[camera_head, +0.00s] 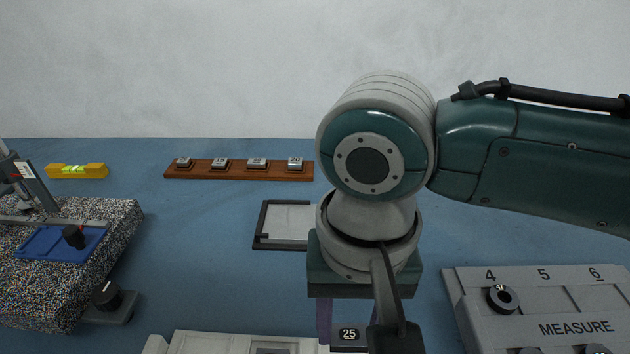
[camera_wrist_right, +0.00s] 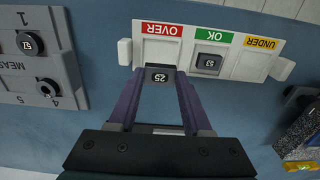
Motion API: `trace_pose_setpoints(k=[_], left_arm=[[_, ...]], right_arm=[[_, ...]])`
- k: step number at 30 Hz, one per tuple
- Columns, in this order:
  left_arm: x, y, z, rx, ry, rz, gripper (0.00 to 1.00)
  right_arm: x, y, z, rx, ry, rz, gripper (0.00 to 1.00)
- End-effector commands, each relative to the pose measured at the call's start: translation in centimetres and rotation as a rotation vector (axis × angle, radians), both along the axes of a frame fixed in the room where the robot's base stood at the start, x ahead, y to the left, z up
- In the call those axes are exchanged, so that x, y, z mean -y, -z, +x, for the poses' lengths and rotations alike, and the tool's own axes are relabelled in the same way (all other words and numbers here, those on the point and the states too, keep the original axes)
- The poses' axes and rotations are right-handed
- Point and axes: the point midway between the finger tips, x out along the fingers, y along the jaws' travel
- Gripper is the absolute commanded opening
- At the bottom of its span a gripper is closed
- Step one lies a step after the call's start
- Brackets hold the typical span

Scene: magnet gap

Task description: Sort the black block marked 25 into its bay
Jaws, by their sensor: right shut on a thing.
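The black block marked 25 (camera_head: 348,334) is between the purple fingers of my right gripper (camera_wrist_right: 160,85), which is shut on it. It also shows in the right wrist view (camera_wrist_right: 160,77), at the near edge of the bay under the red OVER label (camera_wrist_right: 162,29). I cannot tell whether it touches the bay floor. The white bay tray (camera_wrist_right: 125,52) also has a green OK bay and a yellow UNDER bay (camera_wrist_right: 256,66). A dark block (camera_wrist_right: 209,63) sits in the OK bay. In the head view, my right wrist hides much of the tray. My left gripper is not in view.
A grey MEASURE panel (camera_head: 580,300) with round black pieces stands at the right. A speckled slab (camera_head: 110,225) with a blue tray is at the left. A wooden strip (camera_head: 240,175) with several blocks and a yellow level (camera_head: 77,171) lie behind. A dark-framed plate (camera_head: 288,222) lies mid-table.

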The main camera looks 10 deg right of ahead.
Motion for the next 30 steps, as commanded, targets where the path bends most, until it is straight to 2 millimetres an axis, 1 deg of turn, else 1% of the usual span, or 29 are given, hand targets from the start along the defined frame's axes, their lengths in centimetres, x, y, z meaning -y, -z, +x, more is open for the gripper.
trace_pose_setpoints(k=[1, 3, 13, 19, 21, 30], left_arm=[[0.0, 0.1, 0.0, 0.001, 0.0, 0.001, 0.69], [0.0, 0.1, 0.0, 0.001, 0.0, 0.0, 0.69], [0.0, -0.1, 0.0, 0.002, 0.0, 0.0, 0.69], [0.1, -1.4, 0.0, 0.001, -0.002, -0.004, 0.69], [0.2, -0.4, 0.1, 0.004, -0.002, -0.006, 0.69], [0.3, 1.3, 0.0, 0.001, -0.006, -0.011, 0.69]], right_arm=[[-0.1, 0.4, -0.2, -0.001, 0.003, 0.0, 0.0], [-0.1, 0.5, -0.3, 0.0, 0.005, 0.0, 0.0], [-0.1, 0.4, -0.3, 0.001, 0.005, 0.0, 0.0], [-0.1, 0.1, -0.4, -0.001, 0.007, -0.001, 0.0], [-0.1, 1.4, -0.4, -0.001, 0.006, -0.001, 0.0], [-0.1, 4.1, -0.4, -0.001, 0.007, -0.001, 0.0]])
